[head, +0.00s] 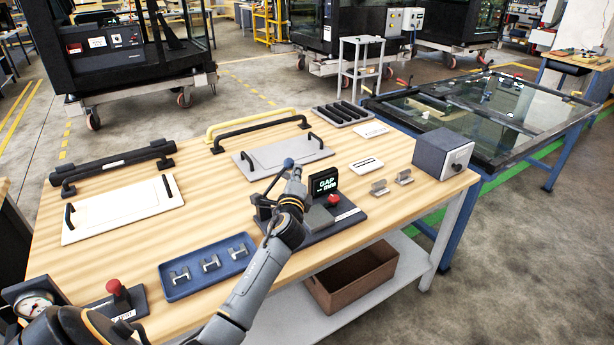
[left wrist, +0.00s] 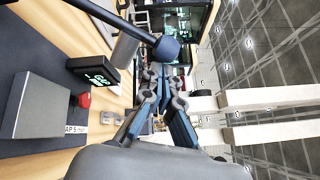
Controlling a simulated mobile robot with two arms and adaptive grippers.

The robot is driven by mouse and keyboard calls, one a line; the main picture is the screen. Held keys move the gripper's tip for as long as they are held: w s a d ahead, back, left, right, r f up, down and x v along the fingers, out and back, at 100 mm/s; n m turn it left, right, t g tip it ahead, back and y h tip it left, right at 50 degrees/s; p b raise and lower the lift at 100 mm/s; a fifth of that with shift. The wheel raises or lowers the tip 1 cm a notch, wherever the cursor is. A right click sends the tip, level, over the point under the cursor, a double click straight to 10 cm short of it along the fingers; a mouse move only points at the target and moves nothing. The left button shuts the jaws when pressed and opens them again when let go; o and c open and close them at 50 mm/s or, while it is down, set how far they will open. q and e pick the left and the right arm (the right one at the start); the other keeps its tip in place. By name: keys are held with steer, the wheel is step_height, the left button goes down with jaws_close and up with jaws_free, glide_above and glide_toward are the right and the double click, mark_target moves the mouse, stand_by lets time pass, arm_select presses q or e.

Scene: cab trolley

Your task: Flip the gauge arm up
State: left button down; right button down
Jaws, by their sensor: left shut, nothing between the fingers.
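The gap gauge (head: 312,222) stands on the wooden bench, a dark base with a small black screen reading GAP (head: 325,183) and a red button (head: 334,199). Its gauge arm is a thin dark rod ending in a blue knob (head: 288,163); the knob (left wrist: 166,47) and rod also show in the left wrist view. My left gripper (head: 297,172) is shut and empty, beside the knob. In the left wrist view its fingertips (left wrist: 165,74) appear close to the knob; I cannot tell whether they touch. My forearm hides part of the gauge base. My right gripper is out of view.
A blue tray (head: 175,293) with metal clips lies left of the gauge. A grey box (head: 442,153) and small metal brackets (head: 379,187) stand to its right. A panel with handles (head: 265,163) lies behind. A red-button box (head: 118,298) stands at the front left.

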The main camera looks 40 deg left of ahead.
arm_select(q)
steer(key=s+a+r+n+p, duration=0.4)
steer(key=a+n, duration=0.3)
steer(key=a, duration=0.1)
steer(key=shift+s+p, duration=0.2)
steer(key=shift+p, duration=0.2)
steer(key=shift+r, duration=0.1)
